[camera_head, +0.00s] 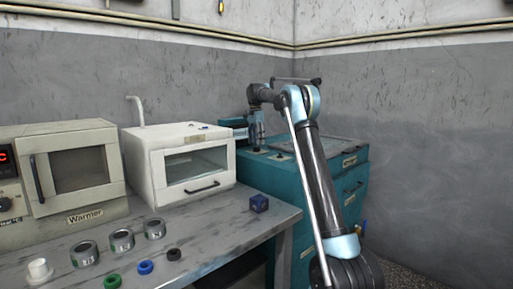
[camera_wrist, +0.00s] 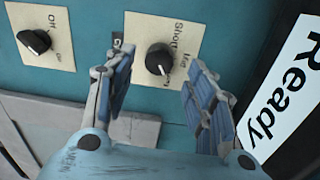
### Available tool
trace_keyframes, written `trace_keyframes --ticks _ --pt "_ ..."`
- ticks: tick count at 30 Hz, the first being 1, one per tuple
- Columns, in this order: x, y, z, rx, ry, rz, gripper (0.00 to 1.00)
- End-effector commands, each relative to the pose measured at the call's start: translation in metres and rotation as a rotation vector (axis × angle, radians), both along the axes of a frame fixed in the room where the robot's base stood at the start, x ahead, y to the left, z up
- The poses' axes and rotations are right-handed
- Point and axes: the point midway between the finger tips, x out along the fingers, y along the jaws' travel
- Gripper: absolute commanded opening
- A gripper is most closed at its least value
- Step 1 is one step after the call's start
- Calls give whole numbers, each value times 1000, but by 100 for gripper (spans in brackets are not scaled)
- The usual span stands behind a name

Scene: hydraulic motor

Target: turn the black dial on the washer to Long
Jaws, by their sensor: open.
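In the wrist view, the black dial (camera_wrist: 159,59) sits on a cream plate (camera_wrist: 186,22) on the teal washer (camera_wrist: 90,62). The plate reads "Short" and "Mid"; other lettering is partly hidden by a finger. My gripper (camera_wrist: 160,90) is open, with one finger on each side below the dial and nothing between them. I cannot tell whether either finger touches the dial. In the head view, my gripper (camera_head: 257,148) is small, over the top of the teal washer (camera_head: 262,178); the dial cannot be made out there.
A second black knob (camera_wrist: 34,42) on an "Off" plate is at the left in the wrist view. A "Ready" sign (camera_wrist: 286,85) is at the right. In the head view, a white box (camera_head: 140,172) and the Warmer (camera_head: 72,205) stand on the grey bench (camera_head: 222,232), with several rings.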

Motion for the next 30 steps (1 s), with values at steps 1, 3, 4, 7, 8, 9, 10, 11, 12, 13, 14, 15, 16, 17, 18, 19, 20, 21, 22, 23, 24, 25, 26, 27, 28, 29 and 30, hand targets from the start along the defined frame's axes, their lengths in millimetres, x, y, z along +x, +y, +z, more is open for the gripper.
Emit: trace_keyframes --ticks 1,3,4,7,8,9,10,11,12,13,14,15,16,17,18,19,20,21,22,23,24,25,26,27,28,29,30 --pt "1 1 9 0 0 0 50" --pt "2 1 21 0 0 0 50" --pt "2 1 26 0 0 0 50" --pt "3 2 42 0 0 0 50" --pt "3 2 46 0 0 0 50" --pt "3 2 52 0 0 0 50" --pt "3 2 56 0 0 0 50" --pt "3 2 60 1 1 0 50" --pt "4 3 64 1 1 0 50" --pt "4 3 67 1 1 0 50" --pt "5 3 70 1 1 0 50" --pt "5 3 74 1 1 0 50" --pt "5 3 76 1 1 0 50" --pt "5 3 78 1 1 0 50" --pt "5 3 80 1 1 0 50" --pt "5 3 82 1 1 0 50" --pt "5 3 83 1 1 0 50" --pt "5 3 84 1 1 0 50" --pt "5 3 85 1 1 0 50" --pt "5 3 85 1 1 0 50" --pt "5 3 86 1 1 0 50" --pt "5 3 86 1 1 0 50" --pt "5 3 86 1 1 0 50" --pt "5 3 86 1 1 0 50" --pt "5 3 86 1 1 0 50" --pt "5 3 86 1 1 0 50" --pt "5 3 86 1 1 0 50"
